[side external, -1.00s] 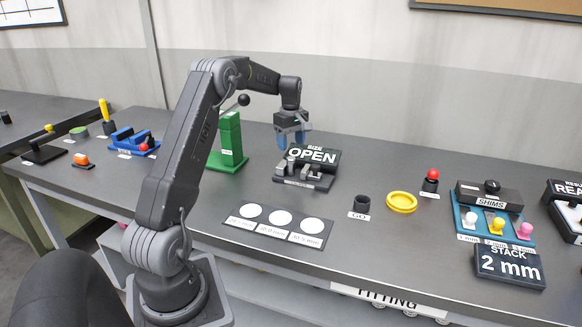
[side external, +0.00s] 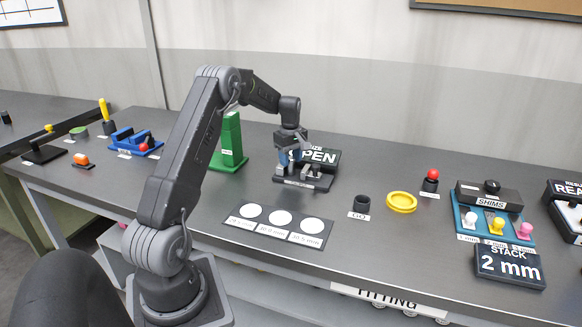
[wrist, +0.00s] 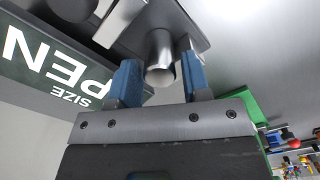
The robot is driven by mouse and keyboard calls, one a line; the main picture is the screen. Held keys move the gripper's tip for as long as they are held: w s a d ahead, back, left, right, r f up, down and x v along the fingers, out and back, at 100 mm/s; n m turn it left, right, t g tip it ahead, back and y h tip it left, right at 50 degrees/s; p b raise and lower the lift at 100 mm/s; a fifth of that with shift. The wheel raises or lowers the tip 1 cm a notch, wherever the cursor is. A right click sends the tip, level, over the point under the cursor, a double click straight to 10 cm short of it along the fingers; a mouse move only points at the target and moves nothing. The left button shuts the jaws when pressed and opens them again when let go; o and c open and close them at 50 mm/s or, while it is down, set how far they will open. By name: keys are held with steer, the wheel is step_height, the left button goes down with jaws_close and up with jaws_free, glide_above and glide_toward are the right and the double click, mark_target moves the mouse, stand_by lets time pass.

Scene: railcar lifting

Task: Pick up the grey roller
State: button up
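The grey roller (wrist: 160,55) is a short metallic cylinder at the gauge block (side external: 312,184) with the "SIZE OPEN" sign (side external: 325,158). In the wrist view my gripper (wrist: 161,68) is open, with one blue finger on each side of the roller. A gap shows between the roller and each finger, and nothing is gripped. In the side view my gripper (side external: 291,160) is low over the gauge block, in front of the sign's left part. It hides the roller there.
A tall green stand (side external: 231,140) is left of the gauge. A mat with white discs (side external: 280,220) lies in front. A dark GO cup (side external: 361,204) and yellow ring (side external: 402,201) are to the right. Bare grey bench lies between them.

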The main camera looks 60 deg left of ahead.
steer(key=c, duration=0.7)
jaws_close()
steer(key=shift+r, duration=0.1)
